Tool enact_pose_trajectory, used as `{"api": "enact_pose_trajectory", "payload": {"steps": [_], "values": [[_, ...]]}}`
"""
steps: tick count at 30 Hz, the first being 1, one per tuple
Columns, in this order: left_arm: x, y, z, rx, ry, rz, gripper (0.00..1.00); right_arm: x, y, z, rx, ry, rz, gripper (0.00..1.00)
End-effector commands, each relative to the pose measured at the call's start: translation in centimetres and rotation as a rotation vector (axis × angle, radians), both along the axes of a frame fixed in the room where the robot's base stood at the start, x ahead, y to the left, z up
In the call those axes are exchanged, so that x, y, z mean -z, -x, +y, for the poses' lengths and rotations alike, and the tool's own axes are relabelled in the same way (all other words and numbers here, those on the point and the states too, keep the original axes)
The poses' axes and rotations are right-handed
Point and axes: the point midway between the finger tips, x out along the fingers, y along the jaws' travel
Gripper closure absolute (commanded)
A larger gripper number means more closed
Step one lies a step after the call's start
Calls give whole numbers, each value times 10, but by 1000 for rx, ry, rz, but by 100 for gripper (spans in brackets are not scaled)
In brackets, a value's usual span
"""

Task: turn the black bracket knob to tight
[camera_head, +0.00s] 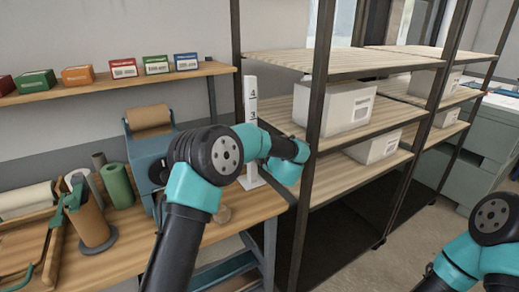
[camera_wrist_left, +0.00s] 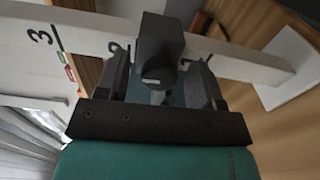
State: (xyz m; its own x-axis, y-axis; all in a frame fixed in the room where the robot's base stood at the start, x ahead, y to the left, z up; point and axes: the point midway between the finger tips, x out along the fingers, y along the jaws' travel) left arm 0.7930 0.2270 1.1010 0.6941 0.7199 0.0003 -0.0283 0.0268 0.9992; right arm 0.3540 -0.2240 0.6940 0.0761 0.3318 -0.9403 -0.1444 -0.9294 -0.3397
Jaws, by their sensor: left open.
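A white numbered post (camera_head: 250,98) stands on the right end of the workbench, its lower part behind my left arm. In the left wrist view the post (camera_wrist_left: 235,66) runs across the top, with figures 3 and 2 readable. A black bracket (camera_wrist_left: 160,38) sits around the post near the 2. A small greyish knob-like part (camera_wrist_left: 157,96) shows below the bracket, partly hidden and dark. My left gripper (camera_wrist_left: 161,78) is open, one finger on each side of the bracket's lower part; contact cannot be told. The head view hides these fingers. My right gripper is out of view.
The bench (camera_head: 130,262) holds a blue dispenser (camera_head: 143,155) with a brown roll, a green roll (camera_head: 117,185) and other rolls at left. A metal rack (camera_head: 318,110) with white boxes (camera_head: 335,108) stands close right of the post. Small coloured boxes line a wall shelf (camera_head: 110,80).

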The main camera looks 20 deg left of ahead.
Motion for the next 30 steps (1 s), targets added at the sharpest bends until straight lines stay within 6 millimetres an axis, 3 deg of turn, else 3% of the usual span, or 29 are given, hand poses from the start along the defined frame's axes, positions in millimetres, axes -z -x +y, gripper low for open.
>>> {"api": "enact_pose_trajectory", "payload": {"steps": [8,16,18,20,23,24,30], "values": [[-4,0,0,0,1,-1,39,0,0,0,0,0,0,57],[-34,0,0,-1,1,-5,39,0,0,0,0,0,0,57],[-40,4,-1,0,-2,-6,25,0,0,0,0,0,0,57],[-41,12,-4,1,-1,-6,19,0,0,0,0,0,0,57],[-44,25,-8,1,-2,-8,24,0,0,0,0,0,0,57],[-44,31,-10,2,-2,-9,39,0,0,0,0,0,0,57],[-45,64,-19,2,-1,-5,39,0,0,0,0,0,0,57]]}}
